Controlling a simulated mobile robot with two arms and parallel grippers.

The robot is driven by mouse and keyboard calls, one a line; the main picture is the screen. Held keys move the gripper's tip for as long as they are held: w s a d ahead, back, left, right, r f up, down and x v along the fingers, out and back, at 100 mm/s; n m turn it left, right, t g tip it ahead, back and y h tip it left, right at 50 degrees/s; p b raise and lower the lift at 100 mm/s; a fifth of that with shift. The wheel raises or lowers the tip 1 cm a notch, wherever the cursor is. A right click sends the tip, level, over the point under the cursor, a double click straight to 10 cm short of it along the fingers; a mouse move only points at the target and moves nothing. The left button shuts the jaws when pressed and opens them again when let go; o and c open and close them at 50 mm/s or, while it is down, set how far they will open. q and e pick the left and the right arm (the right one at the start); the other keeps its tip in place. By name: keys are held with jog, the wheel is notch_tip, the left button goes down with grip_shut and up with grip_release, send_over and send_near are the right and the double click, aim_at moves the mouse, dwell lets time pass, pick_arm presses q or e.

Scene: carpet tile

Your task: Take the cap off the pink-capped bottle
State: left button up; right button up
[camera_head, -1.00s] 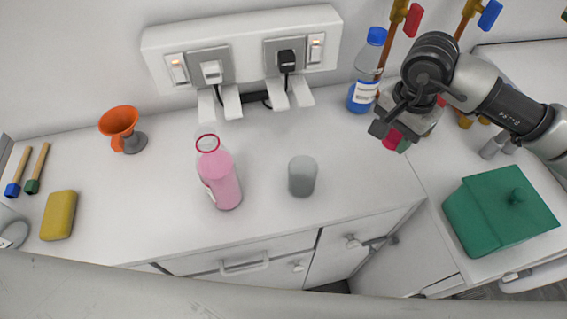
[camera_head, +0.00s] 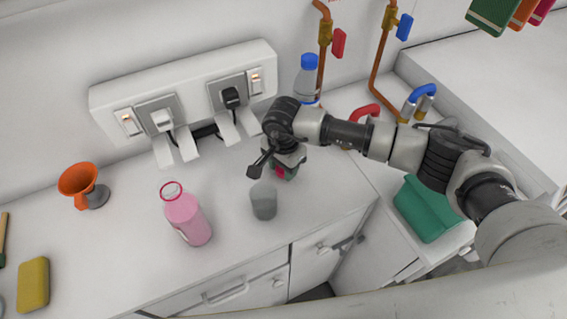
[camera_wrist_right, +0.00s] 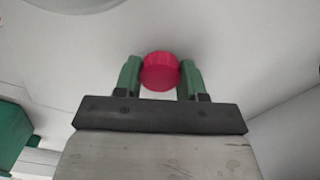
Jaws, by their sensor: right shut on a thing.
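The pink bottle (camera_head: 187,216) stands upright on the white counter, its neck open and bare with a red ring at the mouth. Its pink-red cap (camera_wrist_right: 160,71) is off the bottle. My right gripper (camera_head: 282,172) is shut on the cap, which shows between its green fingers in the right wrist view. In the head view the gripper is to the right of the bottle, apart from it, behind the grey cup. The cap (camera_head: 280,172) shows only partly there. My left gripper is not in view.
A grey cup (camera_head: 264,201) stands between the bottle and my right gripper. A blue-capped bottle (camera_head: 307,78) is behind my right arm by the wall. An orange funnel (camera_head: 78,183) and a yellow sponge (camera_head: 33,284) are at left, a green box (camera_head: 424,208) at right.

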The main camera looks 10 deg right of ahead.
jog(key=shift+f, duration=0.45)
jog(key=shift+f, duration=0.15)
jog(key=o, duration=0.6)
jog(key=shift+b, duration=0.3)
jog(key=shift+c, duration=0.2)
jog(key=o, duration=0.5)
jog(key=shift+c, duration=0.2)
